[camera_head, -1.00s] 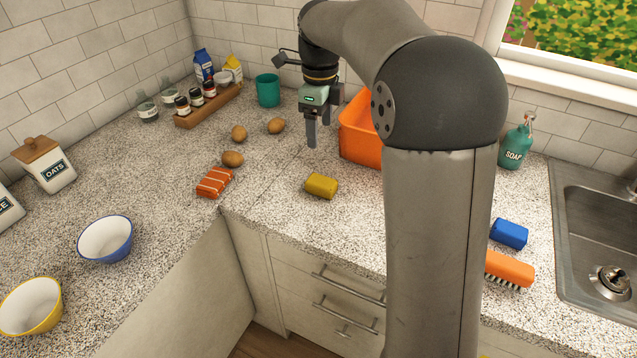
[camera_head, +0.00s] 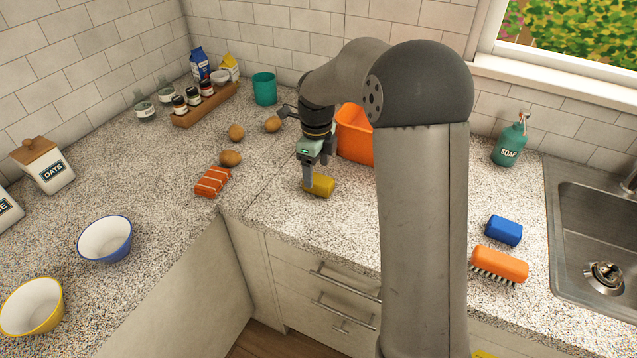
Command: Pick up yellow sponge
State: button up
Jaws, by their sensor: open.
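The yellow sponge (camera_head: 322,186) lies on the speckled counter, in front of the orange bin. My gripper (camera_head: 309,183) points down at the sponge's left end, with a finger in front of part of it. The gripper is open. The far finger is largely hidden, so I cannot tell whether the fingers straddle the sponge or touch it.
The orange bin (camera_head: 356,135) stands close behind my gripper. An orange striped block (camera_head: 212,182) and several potatoes (camera_head: 230,158) lie to the left. A blue sponge (camera_head: 503,230), an orange brush (camera_head: 499,264) and the sink (camera_head: 590,235) are at the right. The counter's front edge is near.

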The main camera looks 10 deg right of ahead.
aim_at(318, 179)
jog(key=f, duration=0.2)
jog(key=f+p, duration=0.1)
jog(key=f, duration=0.1)
jog(key=shift+s+d+f, duration=0.1)
jog(key=shift+d+f, duration=0.1)
jog(key=shift+f, duration=0.05)
jog(key=c, duration=1.1)
jog(key=shift+r, duration=0.15)
jog(key=shift+r, duration=0.15)
jog(key=r, duration=0.2)
jog(key=r+b, duration=0.1)
jog(key=shift+s+r, duration=0.15)
jog(key=shift+s, duration=0.15)
jog(key=s+r+b, duration=0.1)
jog(key=s+r, duration=0.2)
jog(key=s, duration=0.1)
jog(key=s+r+b, duration=0.1)
jog(key=s+r, duration=0.2)
jog(key=s, duration=0.2)
jog(key=s+r+b, duration=0.1)
jog(key=s+r, duration=0.2)
jog(key=s, duration=0.1)
jog(key=shift+s+r, duration=0.1)
jog(key=shift+s, duration=0.15)
